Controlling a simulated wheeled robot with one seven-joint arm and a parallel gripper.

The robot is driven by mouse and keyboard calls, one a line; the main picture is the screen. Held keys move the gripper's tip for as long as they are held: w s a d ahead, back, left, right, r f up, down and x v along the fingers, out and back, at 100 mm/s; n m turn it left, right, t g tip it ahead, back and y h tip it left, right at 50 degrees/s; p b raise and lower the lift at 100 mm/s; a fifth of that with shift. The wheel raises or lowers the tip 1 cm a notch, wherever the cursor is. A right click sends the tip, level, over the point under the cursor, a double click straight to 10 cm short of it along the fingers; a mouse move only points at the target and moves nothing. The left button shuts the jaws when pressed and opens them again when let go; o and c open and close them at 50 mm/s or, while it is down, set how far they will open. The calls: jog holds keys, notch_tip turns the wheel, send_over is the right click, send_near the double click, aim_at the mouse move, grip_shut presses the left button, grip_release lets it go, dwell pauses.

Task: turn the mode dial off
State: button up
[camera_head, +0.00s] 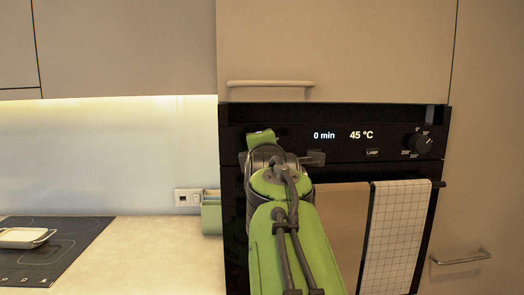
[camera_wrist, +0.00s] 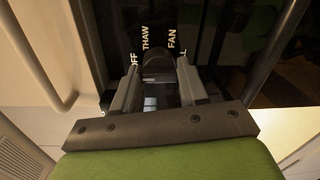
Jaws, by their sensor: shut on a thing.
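The mode dial (camera_wrist: 158,64) is a dark round knob on the black oven panel, ringed by white labels. THAW and FAN read clearly; OFF at the left and a label ending in L at the right are partly covered. My gripper (camera_wrist: 157,76) has one finger on each side of the dial and is shut on it. I cannot tell which label the dial points to. In the head view my gripper (camera_head: 283,158) and arm cover the dial at the left of the oven panel.
The oven display (camera_head: 343,135) reads 0 min and 45 °C. A temperature dial (camera_head: 421,144) sits at the panel's right. Towels (camera_head: 393,235) hang below on the oven handle. A cabinet handle (camera_head: 270,84) is above. A hob (camera_head: 55,245) with a dish is left.

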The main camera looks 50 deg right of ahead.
jog(key=o, duration=1)
jog(key=shift+r, duration=0.1)
jog(key=v, duration=1.5)
jog(key=shift+s+a, duration=0.25)
jog(key=shift+a, duration=0.05)
